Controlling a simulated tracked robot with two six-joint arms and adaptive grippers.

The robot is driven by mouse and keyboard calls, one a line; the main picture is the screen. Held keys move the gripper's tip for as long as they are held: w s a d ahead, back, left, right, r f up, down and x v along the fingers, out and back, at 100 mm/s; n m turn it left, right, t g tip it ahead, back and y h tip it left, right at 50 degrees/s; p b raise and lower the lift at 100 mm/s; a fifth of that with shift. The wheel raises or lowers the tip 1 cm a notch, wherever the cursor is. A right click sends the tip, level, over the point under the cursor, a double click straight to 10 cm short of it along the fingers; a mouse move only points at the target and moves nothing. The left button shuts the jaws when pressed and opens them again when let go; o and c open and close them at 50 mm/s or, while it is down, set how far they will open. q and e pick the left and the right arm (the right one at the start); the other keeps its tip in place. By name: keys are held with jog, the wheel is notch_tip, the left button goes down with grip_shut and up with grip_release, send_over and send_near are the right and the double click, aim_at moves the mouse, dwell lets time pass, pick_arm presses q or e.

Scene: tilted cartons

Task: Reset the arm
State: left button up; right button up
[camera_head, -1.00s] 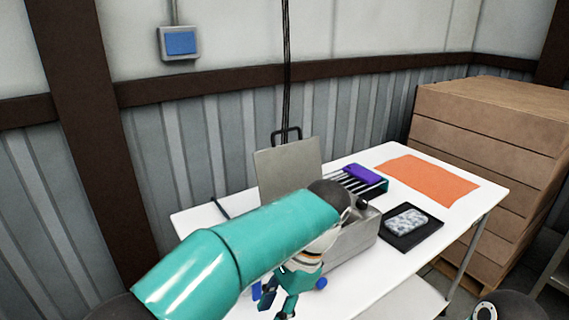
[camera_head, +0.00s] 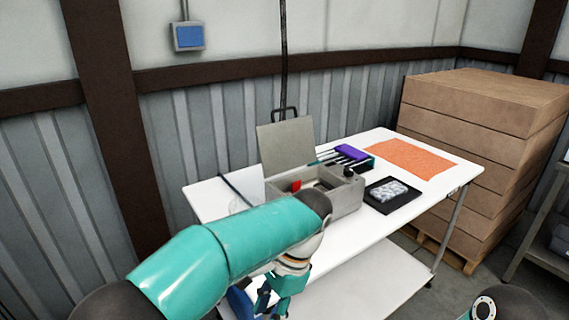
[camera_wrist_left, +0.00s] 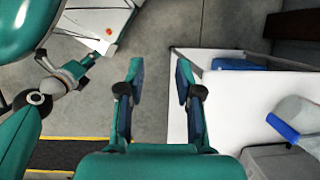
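My left arm comes in from the left in the head view, and its gripper (camera_head: 262,296) hangs low at the table's near edge, partly hidden by the arm. In the left wrist view the left gripper's (camera_wrist_left: 158,80) two fingers are spread apart with nothing between them. Grey floor and the table's edge show beyond the fingers. My right gripper is not visible in the head view; only a dark, round part of mine shows at the bottom right.
A white table (camera_head: 420,190) holds an open grey box (camera_head: 345,200), a purple-topped rack (camera_head: 350,152), a black tray (camera_head: 393,205) and an orange mat (camera_head: 408,158). Stacked cartons (camera_head: 470,150) stand behind on the right. A blue-capped bottle (camera_wrist_left: 298,115) lies on the tabletop.

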pick_arm(q)
notch_tip(320, 180, down, 22)
jog(key=s+a+n+h, duration=0.2)
jog(key=a+n+h, duration=0.1)
jog(key=n+h, duration=0.15)
jog(key=s+a+f+n+t+h, duration=0.2)
jog(key=s+a+f+n, duration=0.4)
jog(key=s+f+n, duration=0.3)
jog(key=s+f+h, duration=0.1)
jog(key=s+f, duration=0.2)
jog(key=s, duration=0.1)
jog(key=shift+a, duration=0.15)
